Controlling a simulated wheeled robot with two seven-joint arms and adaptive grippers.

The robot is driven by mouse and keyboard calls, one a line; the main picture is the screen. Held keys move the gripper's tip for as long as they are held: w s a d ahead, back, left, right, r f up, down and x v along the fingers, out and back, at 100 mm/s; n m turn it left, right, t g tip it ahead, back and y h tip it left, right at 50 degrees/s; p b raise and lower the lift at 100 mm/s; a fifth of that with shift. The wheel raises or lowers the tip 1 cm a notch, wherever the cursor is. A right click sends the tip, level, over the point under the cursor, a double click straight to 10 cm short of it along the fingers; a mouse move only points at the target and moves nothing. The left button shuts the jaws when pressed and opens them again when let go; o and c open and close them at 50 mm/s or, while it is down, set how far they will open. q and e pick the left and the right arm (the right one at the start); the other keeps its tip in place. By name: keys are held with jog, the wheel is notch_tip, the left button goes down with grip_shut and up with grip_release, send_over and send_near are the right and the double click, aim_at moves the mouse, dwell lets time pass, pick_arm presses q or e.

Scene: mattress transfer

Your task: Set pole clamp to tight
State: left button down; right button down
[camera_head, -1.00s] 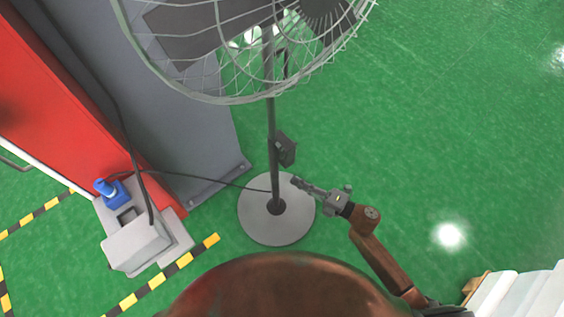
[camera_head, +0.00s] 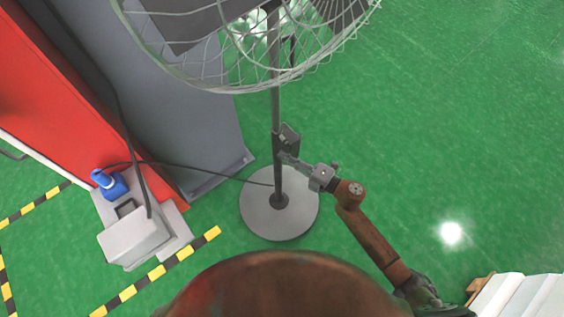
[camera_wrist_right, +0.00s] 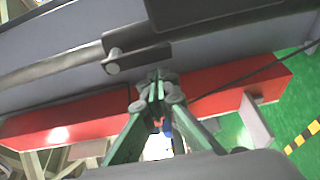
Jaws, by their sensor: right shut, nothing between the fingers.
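A pedestal fan's dark pole (camera_head: 276,108) rises from a round grey base (camera_head: 265,215) in the head view. The dark pole clamp (camera_head: 289,135) sits on the pole's lower half. My right gripper (camera_head: 288,160) is shut and empty, with its tips just below the clamp and close to the pole. In the right wrist view the shut fingertips (camera_wrist_right: 157,88) lie just below a dark bracket-like part with a round knob (camera_wrist_right: 113,67), apparently the clamp. Whether they touch it I cannot tell. My left gripper is not in view.
The wire fan cage (camera_head: 215,80) overhangs the pole's top. A grey panel (camera_head: 205,140) and red cabinet (camera_head: 60,110) stand left. A grey box (camera_head: 135,238) and blue object (camera_head: 108,183) are nearby. A cable (camera_head: 215,173) runs to the pole.

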aim_at(287, 150)
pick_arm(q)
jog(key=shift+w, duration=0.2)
pick_arm(e)
jog(key=shift+w+d, duration=0.2)
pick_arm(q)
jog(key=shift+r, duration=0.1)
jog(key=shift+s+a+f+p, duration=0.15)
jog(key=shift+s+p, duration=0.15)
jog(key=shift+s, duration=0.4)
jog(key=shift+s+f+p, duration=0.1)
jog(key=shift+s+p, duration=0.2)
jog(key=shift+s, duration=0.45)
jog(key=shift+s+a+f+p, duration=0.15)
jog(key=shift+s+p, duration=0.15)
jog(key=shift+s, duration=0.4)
pick_arm(e)
jog(key=shift+w+d+n+g+h, duration=0.2)
jog(key=shift+w+d+n, duration=0.15)
jog(key=shift+d+n, duration=0.25)
jog(key=shift+w+d+n+g+h, duration=0.1)
jog(key=shift+w+d+n+h, duration=0.2)
jog(key=shift+n, duration=0.5)
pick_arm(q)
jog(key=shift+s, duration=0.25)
pick_arm(e)
jog(key=shift+w+d, duration=0.15)
jog(key=shift+d, duration=0.05)
